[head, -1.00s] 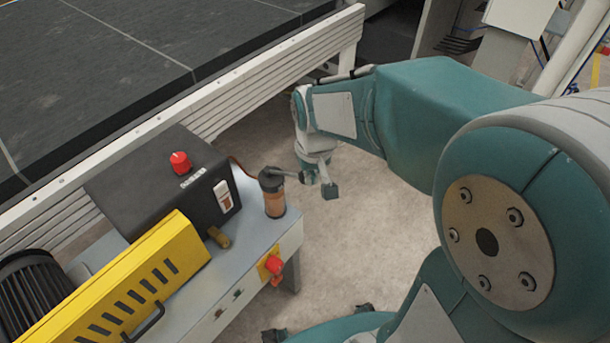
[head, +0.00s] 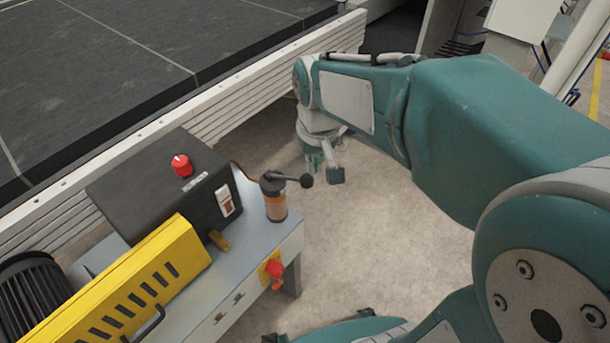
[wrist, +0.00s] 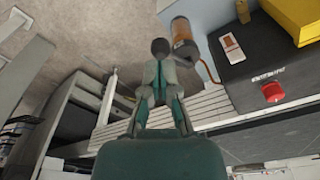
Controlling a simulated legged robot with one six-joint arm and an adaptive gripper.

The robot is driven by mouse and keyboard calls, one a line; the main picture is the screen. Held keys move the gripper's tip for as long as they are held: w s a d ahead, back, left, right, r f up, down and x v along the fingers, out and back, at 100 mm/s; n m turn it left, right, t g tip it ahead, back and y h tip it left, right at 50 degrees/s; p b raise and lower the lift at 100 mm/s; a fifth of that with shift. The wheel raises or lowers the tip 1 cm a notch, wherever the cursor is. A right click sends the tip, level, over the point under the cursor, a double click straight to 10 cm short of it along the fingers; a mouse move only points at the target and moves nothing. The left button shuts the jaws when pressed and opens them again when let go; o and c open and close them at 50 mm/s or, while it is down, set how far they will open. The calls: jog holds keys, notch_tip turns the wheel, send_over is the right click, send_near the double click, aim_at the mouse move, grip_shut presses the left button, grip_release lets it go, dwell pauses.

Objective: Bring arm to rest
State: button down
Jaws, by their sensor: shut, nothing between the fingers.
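My gripper (head: 334,178) hangs pointing down beyond the right end of the grey machine table, over bare floor. In the wrist view my gripper (wrist: 160,46) has its two fingers drawn together at the dark tips, with nothing held. The canister (wrist: 183,40) also shows right of my fingertips in the wrist view.
A black control box (head: 150,178) with a red knob (head: 181,165) and a yellow slotted guard (head: 130,285) stand on the table. A red switch (head: 275,270) is on its side. A pale slatted frame (head: 225,105) runs behind.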

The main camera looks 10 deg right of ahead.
dwell(0.4)
jog(key=s+d+r+t, duration=0.2)
jog(key=s+r+t, duration=0.2)
jog(key=s, duration=0.8)
jog(key=shift+s+d+r+m, duration=0.2)
jog(key=shift+s+m, duration=0.1)
jog(key=shift+m, duration=0.1)
jog(key=shift+w, duration=0.15)
